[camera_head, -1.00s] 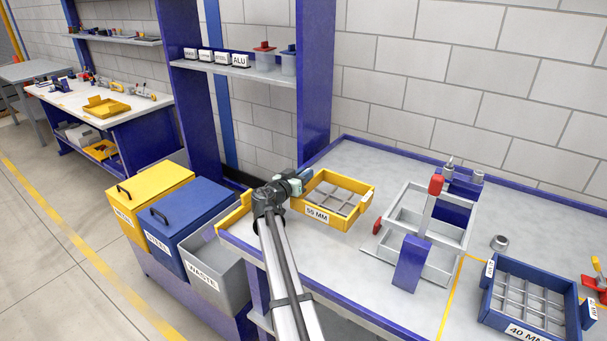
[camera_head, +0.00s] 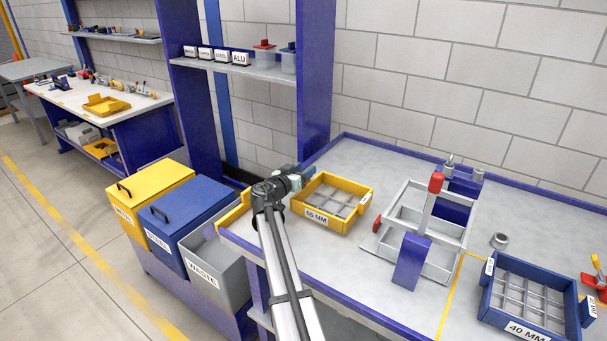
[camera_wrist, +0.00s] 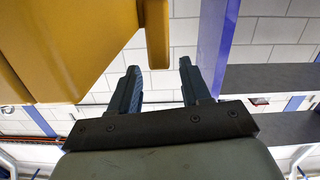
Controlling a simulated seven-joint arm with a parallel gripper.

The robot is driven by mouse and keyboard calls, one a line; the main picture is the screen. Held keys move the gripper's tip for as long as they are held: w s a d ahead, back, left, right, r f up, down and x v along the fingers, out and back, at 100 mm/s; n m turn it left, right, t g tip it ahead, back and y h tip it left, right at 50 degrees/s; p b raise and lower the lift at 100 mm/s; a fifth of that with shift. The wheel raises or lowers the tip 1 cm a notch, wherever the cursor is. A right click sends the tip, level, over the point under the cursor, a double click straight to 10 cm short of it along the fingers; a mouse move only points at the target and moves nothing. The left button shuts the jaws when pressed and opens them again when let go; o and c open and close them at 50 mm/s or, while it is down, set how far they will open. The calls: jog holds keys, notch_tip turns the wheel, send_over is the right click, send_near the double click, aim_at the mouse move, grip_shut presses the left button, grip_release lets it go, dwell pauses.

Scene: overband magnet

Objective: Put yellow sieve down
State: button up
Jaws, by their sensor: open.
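The yellow sieve (camera_head: 322,226), labelled 55 MM, sits upright on the left part of the grey table, its grid facing up. My gripper (camera_head: 308,172) is at the sieve's back left corner. In the wrist view my gripper (camera_wrist: 158,80) is open, with a clear gap between its two dark fingers. A yellow wall (camera_wrist: 70,45) fills the upper left there, and a narrow yellow tab (camera_wrist: 157,35) ends near the fingertips. Nothing is clamped between the fingers. Whether they touch the sieve cannot be told.
A grey frame with a red-tipped lever (camera_head: 435,184) stands right of the sieve. A blue 40 MM sieve (camera_head: 526,327) and a small metal ring (camera_head: 499,240) are farther right. A yellow part (camera_head: 234,212) lies at the table's left edge, above the grey waste bin (camera_head: 213,268).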

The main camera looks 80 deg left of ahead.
jog(key=f+v, duration=0.1)
jog(key=v, duration=1)
jog(key=shift+s+d+r, duration=0.25)
jog(key=shift+s+r, duration=0.1)
jog(key=shift+r, duration=0.05)
